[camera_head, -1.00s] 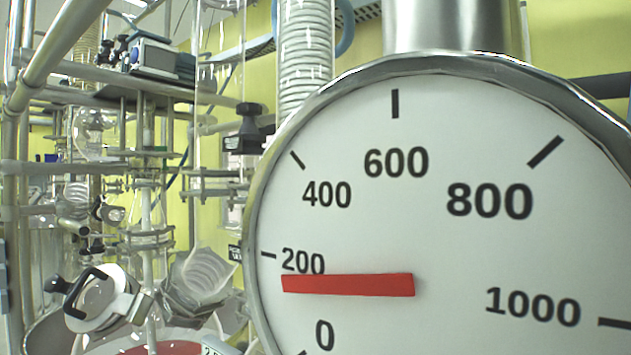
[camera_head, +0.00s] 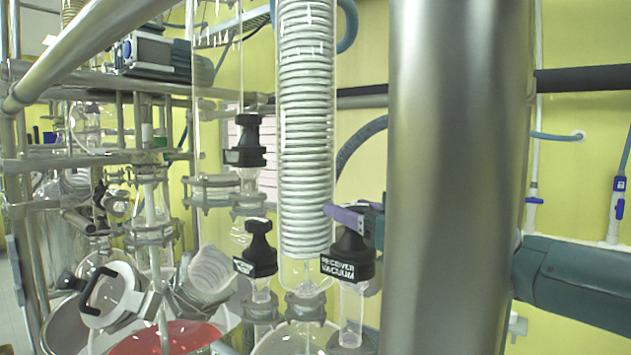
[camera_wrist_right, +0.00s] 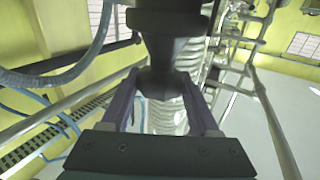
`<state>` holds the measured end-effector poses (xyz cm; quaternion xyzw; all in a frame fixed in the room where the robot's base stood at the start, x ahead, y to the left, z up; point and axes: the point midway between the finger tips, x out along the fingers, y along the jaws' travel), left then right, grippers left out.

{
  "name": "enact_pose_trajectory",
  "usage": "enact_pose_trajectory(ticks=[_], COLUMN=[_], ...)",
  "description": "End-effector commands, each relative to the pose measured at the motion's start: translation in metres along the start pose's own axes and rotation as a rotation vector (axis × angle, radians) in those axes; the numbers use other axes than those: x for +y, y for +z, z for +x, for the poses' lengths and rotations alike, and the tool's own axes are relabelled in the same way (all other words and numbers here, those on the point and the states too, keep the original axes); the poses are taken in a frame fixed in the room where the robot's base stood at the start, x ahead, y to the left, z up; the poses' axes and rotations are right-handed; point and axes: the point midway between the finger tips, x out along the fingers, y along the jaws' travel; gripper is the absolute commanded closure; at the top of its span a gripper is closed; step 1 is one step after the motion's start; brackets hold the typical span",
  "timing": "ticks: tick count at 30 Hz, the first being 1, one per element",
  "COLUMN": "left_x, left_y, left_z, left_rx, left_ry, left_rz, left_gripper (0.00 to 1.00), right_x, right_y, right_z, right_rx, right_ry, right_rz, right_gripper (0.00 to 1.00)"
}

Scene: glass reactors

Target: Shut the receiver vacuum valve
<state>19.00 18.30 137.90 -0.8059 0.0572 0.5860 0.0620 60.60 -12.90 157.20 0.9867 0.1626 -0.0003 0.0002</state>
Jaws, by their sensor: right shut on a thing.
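The receiver vacuum valve (camera_head: 347,262) is a black knob and body with a white "RECEIVER VACUUM" label, on a glass neck right of the coiled condenser. My right gripper (camera_head: 352,217) reaches it from behind the steel column, with a purple finger at the knob's upper part. In the right wrist view the black knob (camera_wrist_right: 172,45) sits between the two purple fingers of my right gripper (camera_wrist_right: 165,92), which is shut on it. The column hides part of my right arm. My left gripper is not in view.
A wide steel column (camera_head: 450,180) stands close on the right. The glass condenser coil (camera_head: 305,140) is just left of the valve. Other black valves (camera_head: 258,250) stand further left, with metal frame pipes and glass vessels.

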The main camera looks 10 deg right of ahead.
Motion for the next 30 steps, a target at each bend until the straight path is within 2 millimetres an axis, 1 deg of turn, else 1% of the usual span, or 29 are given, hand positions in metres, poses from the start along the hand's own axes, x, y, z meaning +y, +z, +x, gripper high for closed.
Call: enact_pose_trajectory(ticks=[1,9,13,16,21,30], left_x=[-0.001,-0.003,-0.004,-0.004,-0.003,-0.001], left_y=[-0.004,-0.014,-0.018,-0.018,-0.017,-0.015], left_z=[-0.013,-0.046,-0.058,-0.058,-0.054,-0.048], left_rx=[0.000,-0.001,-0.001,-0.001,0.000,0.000], left_ry=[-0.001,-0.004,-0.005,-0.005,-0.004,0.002], left_rz=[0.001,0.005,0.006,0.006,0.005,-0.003], left_gripper=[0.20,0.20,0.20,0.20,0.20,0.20], right_x=[-0.002,-0.002,-0.003,-0.003,-0.003,-0.002], right_y=[-0.004,-0.005,-0.003,0.000,0.002,0.002], right_z=[0.000,0.000,0.000,0.000,0.001,0.000], right_rx=[-0.004,-0.005,-0.006,-0.005,-0.002,-0.003], right_ry=[0.022,0.170,0.273,0.353,0.455,0.555], right_rz=[0.011,0.006,0.009,0.008,0.004,0.000], right_gripper=[0.94,0.94,0.94,0.94,0.94,0.94])
